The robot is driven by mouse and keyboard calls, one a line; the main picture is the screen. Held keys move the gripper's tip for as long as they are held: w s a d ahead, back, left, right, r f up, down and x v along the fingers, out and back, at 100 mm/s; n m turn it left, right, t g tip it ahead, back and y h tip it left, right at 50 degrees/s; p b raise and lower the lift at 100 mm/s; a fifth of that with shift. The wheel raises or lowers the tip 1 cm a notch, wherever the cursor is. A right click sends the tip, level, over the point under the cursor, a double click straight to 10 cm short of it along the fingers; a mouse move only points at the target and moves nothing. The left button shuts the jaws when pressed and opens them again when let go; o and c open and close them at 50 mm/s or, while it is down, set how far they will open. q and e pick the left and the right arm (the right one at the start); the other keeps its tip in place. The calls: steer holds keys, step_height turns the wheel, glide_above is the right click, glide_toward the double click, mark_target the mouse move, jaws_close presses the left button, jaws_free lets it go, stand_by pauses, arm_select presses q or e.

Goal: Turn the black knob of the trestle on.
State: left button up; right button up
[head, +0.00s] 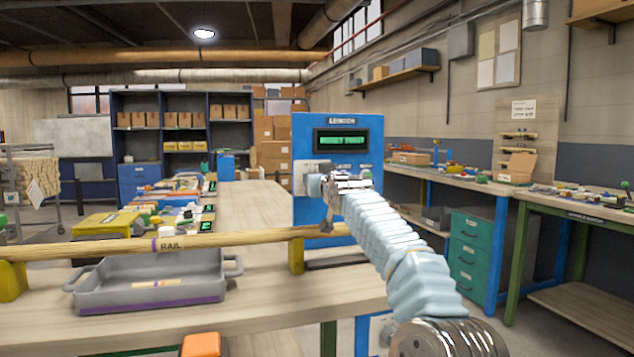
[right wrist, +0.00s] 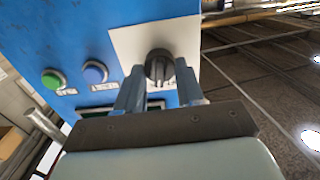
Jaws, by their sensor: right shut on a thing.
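The black knob (right wrist: 158,62) sits on a white plate on the blue panel, seen in the right wrist view. My right gripper (right wrist: 161,76) is shut on it, with one finger on either side of the knob. In the head view the blue cabinet (head: 303,222) stands at the end of the bench, with a lit green display (head: 341,140). My right gripper (head: 327,192) is at its front there, and the knob is hidden behind the gripper and arm. My left gripper is out of view.
A green button (right wrist: 52,78) and a blue button (right wrist: 95,72) sit beside the knob's plate. A wooden rail (head: 210,240) crosses the bench above a grey tray (head: 150,270). Benches with clutter stand at the right.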

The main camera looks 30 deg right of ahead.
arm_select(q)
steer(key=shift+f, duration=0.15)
arm_select(e)
steer(key=shift+m, duration=1.1)
steer(key=o, duration=1)
steer(key=shift+o, duration=0.2)
steer(key=shift+s, duration=0.1)
arm_select(q)
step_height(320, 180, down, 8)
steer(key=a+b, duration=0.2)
steer(key=b, duration=0.6)
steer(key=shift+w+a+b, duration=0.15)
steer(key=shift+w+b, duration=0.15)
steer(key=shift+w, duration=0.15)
arm_select(e)
steer(key=v, duration=1.3)
steer(key=shift+s, duration=0.35)
